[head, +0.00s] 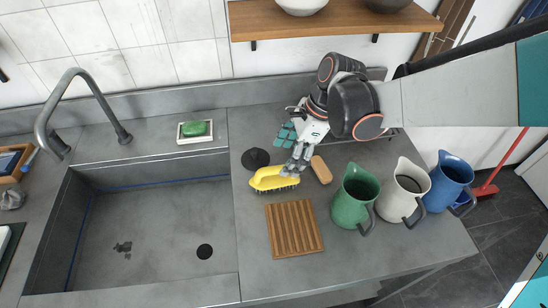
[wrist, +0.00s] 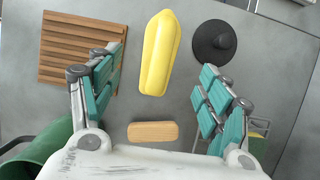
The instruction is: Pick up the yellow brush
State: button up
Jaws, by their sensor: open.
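The yellow brush (head: 270,178) lies bristles down on the grey counter, just right of the sink. In the wrist view the yellow brush (wrist: 160,52) lies ahead of my gripper, between the lines of its two fingers. My gripper (head: 292,152) is open and empty, above the counter beside the brush's right end in the head view. Its teal-padded fingers are spread wide in the wrist view (wrist: 160,90). Part of the brush's right end is close to or behind a finger in the head view; I cannot tell whether they touch.
A black round stopper (head: 255,158), a wooden block (head: 321,169) and a slatted wooden board (head: 294,228) lie around the brush. Green (head: 354,197), white (head: 404,191) and blue (head: 449,180) pitchers stand at right. The sink (head: 150,235) is at left. Green soap (head: 195,128) sits behind it.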

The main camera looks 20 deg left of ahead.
jog(key=b, duration=0.1)
send_over(269, 179)
jog(key=d, duration=0.2)
jog(key=f, duration=0.5)
jog(key=shift+w+d, duration=0.15)
jog(key=shift+w, duration=0.05)
jog(key=shift+w+b+x, duration=0.15)
jog(key=shift+b+x, duration=0.55)
jog(key=shift+x, duration=0.7)
jog(key=shift+w+b+x, duration=0.15)
jog(key=shift+b+x, duration=0.55)
jog(key=shift+x, duration=0.65)
jog(key=c, duration=1.2)
